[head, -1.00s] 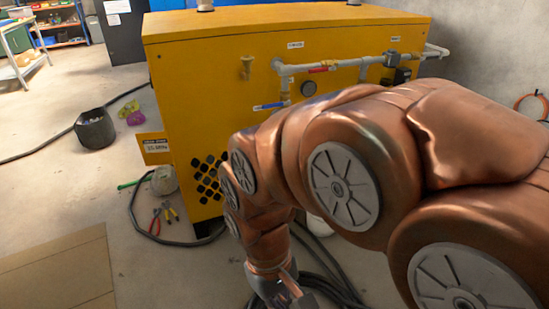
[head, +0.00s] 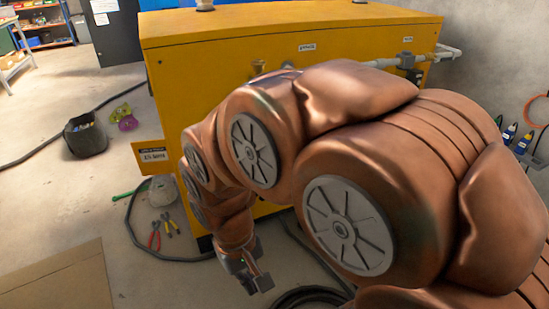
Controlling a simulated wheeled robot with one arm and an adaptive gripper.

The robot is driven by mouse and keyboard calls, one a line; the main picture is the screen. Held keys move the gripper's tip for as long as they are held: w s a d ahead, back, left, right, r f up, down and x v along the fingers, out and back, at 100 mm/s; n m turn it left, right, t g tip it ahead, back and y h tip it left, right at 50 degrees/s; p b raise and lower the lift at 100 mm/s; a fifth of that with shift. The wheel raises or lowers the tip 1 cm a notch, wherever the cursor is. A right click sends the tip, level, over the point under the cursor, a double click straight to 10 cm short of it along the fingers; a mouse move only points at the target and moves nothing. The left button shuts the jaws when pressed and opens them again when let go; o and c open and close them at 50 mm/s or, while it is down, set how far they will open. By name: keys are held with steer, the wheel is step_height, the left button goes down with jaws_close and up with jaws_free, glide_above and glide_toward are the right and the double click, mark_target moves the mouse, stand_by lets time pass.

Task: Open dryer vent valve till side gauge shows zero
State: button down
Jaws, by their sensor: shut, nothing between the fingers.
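The yellow dryer cabinet (head: 215,90) fills the middle of the head view. A grey pipe (head: 385,62) runs along its front at the upper right, with a dark-topped fitting (head: 407,60) on it. A brass fitting (head: 258,67) shows just above my arm. My arm hides the round gauge and the red and blue handles on the cabinet front. My gripper (head: 258,283) hangs low in front of the cabinet, pointing down, shut and empty. It touches no valve.
Red-handled and yellow-handled pliers (head: 160,235), a grey roll (head: 162,190) and a black cable lie on the floor at left. A black bucket (head: 85,138) stands further back. A cardboard sheet (head: 60,280) lies at lower left. Bottles (head: 515,138) show at the right wall.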

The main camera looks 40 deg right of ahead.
steer(key=w+d+f+m+t+h+b, duration=0.1)
steer(key=w+d+f+m+t, duration=0.25)
steer(key=w+d, duration=0.6)
steer(key=w+d+f+m+t+h, duration=0.1)
steer(key=w+d+f+m+t, duration=0.25)
steer(key=w+d, duration=0.6)
steer(key=w+d+f+m+t+b, duration=0.15)
steer(key=w+d+f+m, duration=0.3)
steer(key=w+d, duration=0.5)
steer(key=d+f+m+t+b, duration=0.1)
steer(key=d+f+m+t, duration=0.3)
steer(key=d+m+t, duration=0.65)
steer(key=s+d+r+m+t, duration=0.1)
steer(key=s+d+m+t, duration=0.2)
steer(key=s, duration=0.4)
steer(key=a+r+b+x, duration=0.1)
steer(key=b+x, duration=0.3)
steer(key=x, duration=0.7)
steer(key=shift+a+r+b, duration=0.35)
steer(key=shift+a+r, duration=0.25)
steer(key=shift+r, duration=0.05)
